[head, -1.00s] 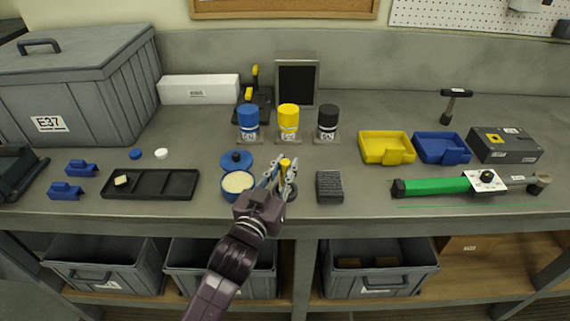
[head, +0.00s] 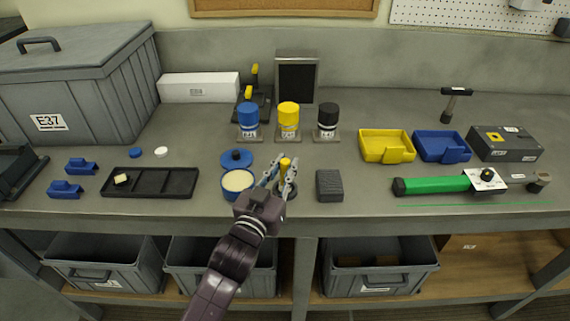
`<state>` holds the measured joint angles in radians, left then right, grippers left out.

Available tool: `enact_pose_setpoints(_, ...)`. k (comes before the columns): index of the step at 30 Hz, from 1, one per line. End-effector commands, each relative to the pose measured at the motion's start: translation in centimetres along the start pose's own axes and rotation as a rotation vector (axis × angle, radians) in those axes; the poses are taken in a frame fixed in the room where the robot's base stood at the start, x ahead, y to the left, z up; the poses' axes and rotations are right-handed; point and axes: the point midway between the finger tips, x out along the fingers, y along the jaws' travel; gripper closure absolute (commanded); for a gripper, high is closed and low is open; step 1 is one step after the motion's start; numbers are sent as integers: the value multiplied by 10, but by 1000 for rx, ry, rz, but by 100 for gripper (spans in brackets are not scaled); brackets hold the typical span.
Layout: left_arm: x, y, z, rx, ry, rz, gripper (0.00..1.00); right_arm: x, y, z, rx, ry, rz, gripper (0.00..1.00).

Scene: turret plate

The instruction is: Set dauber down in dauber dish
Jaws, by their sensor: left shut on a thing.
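My left gripper (head: 283,172) reaches in from the bottom middle and is shut on the dauber, whose yellow top (head: 285,163) shows between the fingers. The dauber's lower part is hidden by the gripper. A small dark round dish (head: 291,194), which looks like the dauber dish, sits on the bench under the fingers and is mostly covered. I cannot tell whether the dauber touches it. My right gripper is not in view.
A blue tin with pale contents (head: 238,181) stands close left of the gripper, its blue lid (head: 236,158) behind. A dark grey block (head: 329,185) lies close right. Blue, yellow and black capped bottles (head: 289,120) stand behind.

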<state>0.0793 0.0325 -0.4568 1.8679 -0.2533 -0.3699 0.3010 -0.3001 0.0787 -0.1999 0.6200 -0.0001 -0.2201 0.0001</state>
Motion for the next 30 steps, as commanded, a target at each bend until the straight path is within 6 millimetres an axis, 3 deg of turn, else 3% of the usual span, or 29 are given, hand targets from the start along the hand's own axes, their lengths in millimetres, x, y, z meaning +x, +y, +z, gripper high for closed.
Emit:
enact_pose_setpoints(10, 0, 0, 3, 0, 0, 0, 100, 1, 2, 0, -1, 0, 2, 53)
enact_pose_setpoints(11, 0, 0, 3, 0, 0, 0, 82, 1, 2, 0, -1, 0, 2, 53)
enact_pose_setpoints(16, 0, 0, 3, 0, 0, 0, 64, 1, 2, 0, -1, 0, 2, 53)
enact_pose_setpoints(25, -2, 0, 4, 0, -1, 0, 64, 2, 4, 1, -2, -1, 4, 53)
enact_pose_setpoints(30, -20, 0, 4, -1, -2, 0, 64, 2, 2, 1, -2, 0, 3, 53)
